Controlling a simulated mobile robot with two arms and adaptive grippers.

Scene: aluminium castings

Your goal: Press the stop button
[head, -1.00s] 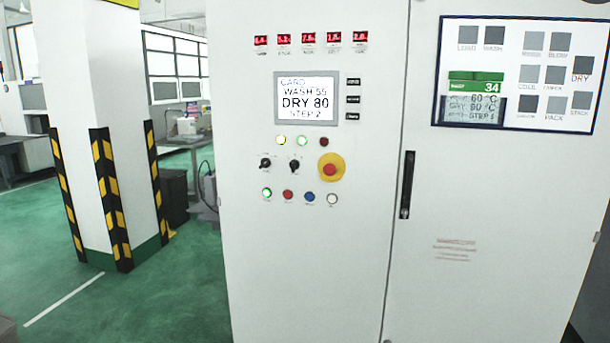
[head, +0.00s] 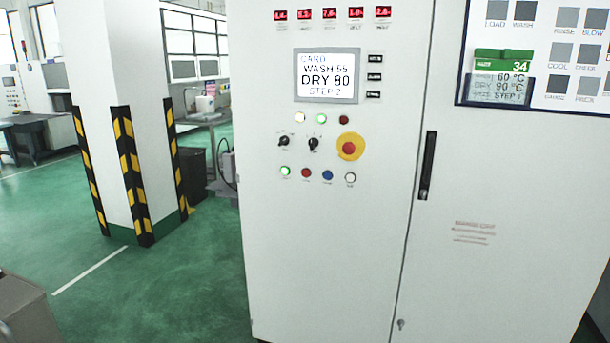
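A tall light-grey control cabinet (head: 330,260) stands in front of me in the head view. Its bottom row of small round buttons holds a green one (head: 285,170), a red one (head: 306,173), a blue one (head: 327,175) and a white one (head: 350,177). Their labels are too small to read. A large red mushroom button on a yellow disc (head: 350,147) sits above the row at the right. Two black rotary switches (head: 313,143) are left of it. Neither of my grippers is in view, and nothing touches the panel.
A screen (head: 327,76) reads WASH 55, DRY 80, STEP 2. A black door handle (head: 427,166) is on the right door, below a display board (head: 535,75). A white pillar (head: 125,70) with striped guards stands left. Green floor (head: 190,285) lies open between pillar and cabinet.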

